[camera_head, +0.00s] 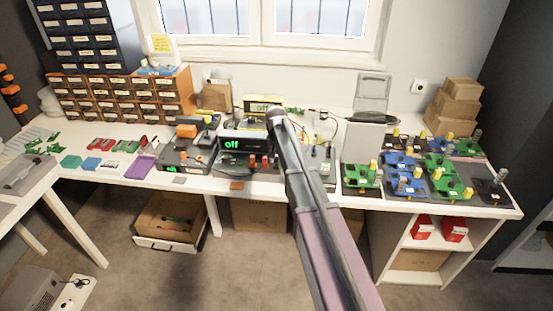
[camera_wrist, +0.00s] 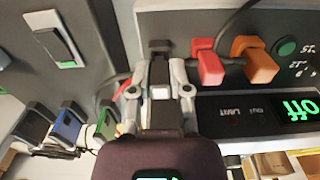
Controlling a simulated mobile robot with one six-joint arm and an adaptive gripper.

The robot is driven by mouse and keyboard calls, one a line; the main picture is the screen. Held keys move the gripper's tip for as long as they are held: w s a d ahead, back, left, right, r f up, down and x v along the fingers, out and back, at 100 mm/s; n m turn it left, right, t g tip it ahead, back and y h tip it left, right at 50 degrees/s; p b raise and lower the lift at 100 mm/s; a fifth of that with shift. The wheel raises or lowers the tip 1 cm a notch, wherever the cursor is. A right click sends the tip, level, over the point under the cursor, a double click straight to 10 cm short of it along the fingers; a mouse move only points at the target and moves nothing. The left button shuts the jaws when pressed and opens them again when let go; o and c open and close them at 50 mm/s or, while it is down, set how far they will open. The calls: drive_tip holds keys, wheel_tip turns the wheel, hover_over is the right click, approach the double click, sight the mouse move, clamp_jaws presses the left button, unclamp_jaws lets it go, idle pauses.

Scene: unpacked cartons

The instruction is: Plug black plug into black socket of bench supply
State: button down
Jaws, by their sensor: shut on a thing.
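In the wrist view my gripper (camera_wrist: 160,92) is shut on the black plug (camera_wrist: 160,70), with one finger on each side. The plug points at the front panel of the bench supply (camera_wrist: 215,18), left of a red plug (camera_wrist: 208,64) and an orange plug (camera_wrist: 254,62) on that panel. The black socket is hidden behind the black plug; I cannot tell whether the plug is in it or just before it. The supply's display (camera_wrist: 300,108) reads "off". In the head view the bench supply (camera_head: 240,146) stands mid-bench; my arm hides my gripper there.
Green and blue boards (camera_head: 400,165) crowd the bench's right side.

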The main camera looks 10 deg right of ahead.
drive_tip(key=shift+f+b, duration=0.7)
idle(1.2)
drive_tip(key=c, duration=0.5)
unclamp_jaws()
drive_tip(key=shift+r, duration=0.15)
